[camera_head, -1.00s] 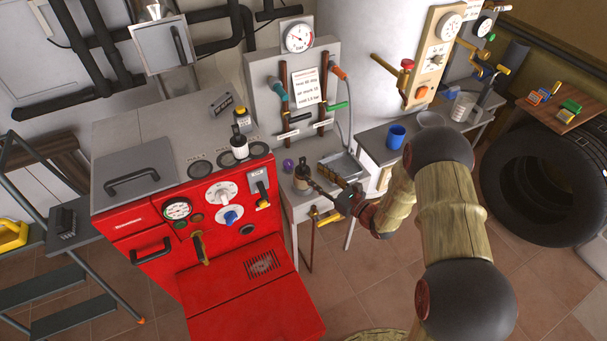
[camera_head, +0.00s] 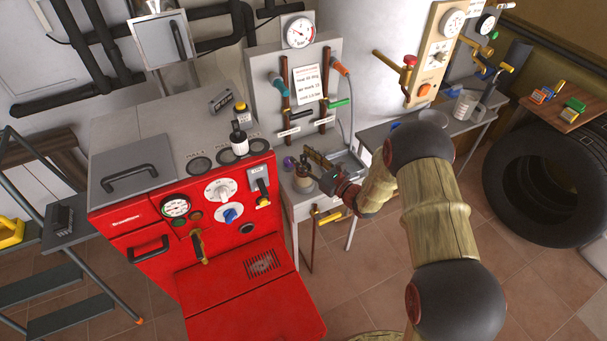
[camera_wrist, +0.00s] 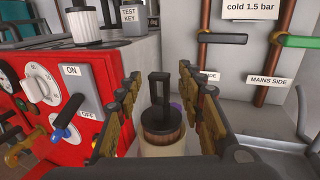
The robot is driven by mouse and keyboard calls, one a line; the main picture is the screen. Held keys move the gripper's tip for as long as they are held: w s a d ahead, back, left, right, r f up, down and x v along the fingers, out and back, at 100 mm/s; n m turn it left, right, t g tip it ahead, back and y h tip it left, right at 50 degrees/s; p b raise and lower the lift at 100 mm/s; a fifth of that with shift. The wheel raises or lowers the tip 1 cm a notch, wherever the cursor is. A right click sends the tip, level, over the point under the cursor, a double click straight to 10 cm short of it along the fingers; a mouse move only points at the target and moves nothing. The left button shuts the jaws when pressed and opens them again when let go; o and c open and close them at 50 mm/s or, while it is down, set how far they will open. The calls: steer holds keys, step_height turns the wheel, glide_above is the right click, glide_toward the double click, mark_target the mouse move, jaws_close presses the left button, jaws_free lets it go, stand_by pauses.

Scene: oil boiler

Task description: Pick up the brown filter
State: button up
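The brown filter (camera_head: 303,182), with a brown band, a pale lower body and a black handle on top, stands upright on the small grey table beside the red boiler. In the wrist view the brown filter (camera_wrist: 163,125) is straight ahead, between the two finger lines. My gripper (camera_head: 316,170) is at the filter's right side in the head view. In the wrist view my gripper (camera_wrist: 163,100) is open, with one finger on each side and visible gaps to the filter. The filter's lower part is cut off there by my gripper's base.
The red boiler (camera_head: 225,220) stands close on the left, with knobs, a switch (camera_wrist: 78,90) and a white filter (camera_head: 239,145) on top. The gauge panel with pipes (camera_head: 305,95) rises behind.

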steer(key=shift+c, duration=1.2)
jaws_close()
